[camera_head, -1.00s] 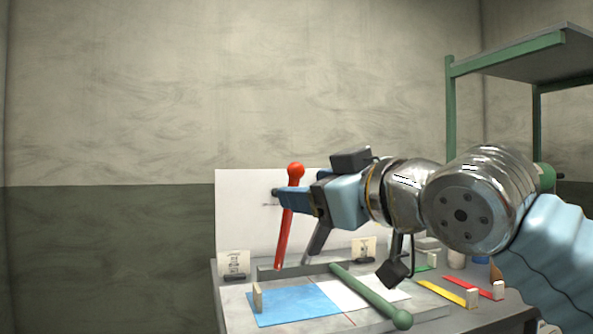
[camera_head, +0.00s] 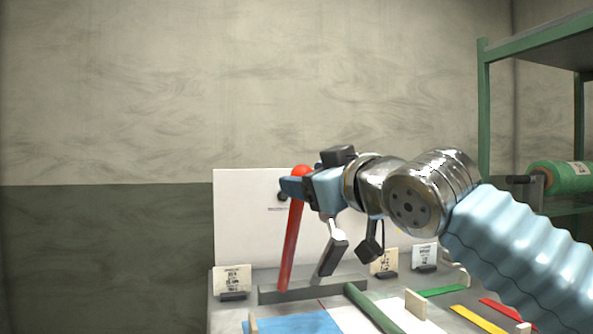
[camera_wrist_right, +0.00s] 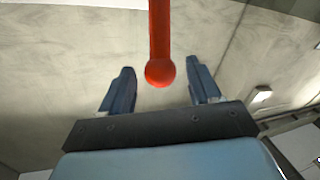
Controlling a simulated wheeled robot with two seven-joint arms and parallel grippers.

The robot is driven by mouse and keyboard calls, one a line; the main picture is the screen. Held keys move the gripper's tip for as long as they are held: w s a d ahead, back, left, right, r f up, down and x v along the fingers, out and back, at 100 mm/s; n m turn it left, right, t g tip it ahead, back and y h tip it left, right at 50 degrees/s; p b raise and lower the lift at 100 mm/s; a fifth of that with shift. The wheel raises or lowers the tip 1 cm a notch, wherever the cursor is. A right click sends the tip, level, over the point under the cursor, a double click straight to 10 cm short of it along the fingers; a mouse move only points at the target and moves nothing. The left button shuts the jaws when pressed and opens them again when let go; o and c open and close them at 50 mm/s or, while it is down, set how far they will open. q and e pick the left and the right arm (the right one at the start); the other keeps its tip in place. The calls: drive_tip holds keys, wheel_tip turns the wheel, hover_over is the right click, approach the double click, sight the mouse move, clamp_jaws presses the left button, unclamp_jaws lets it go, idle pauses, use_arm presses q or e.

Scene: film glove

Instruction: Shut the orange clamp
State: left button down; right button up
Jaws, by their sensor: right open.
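A red-orange lever (camera_head: 292,240) with a round knob (camera_head: 302,171) stands nearly upright, leaning slightly right, above a grey bar (camera_head: 300,291) on the table. I take it for the orange clamp's handle. My right gripper (camera_head: 290,187) is open at its upper end, just below the knob. In the right wrist view the knob (camera_wrist_right: 160,73) lies between the two spread blue fingers of the gripper (camera_wrist_right: 161,68), with a gap on each side. The lever's lower joint is too small to make out. My left gripper is out of view.
A white panel (camera_head: 245,220) stands behind the lever. A grey-ended piece (camera_head: 333,255) slants below my right wrist. A green rod (camera_head: 372,309), a blue sheet (camera_head: 290,324) and small label cards (camera_head: 232,279) are on the table. A green-framed shelf (camera_head: 484,110) stands at the right.

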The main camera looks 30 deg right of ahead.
drive_tip(key=shift+w+a+p, duration=0.1)
drive_tip(key=shift+w+p, duration=0.2)
drive_tip(key=shift+w, duration=1.85)
clamp_jaws()
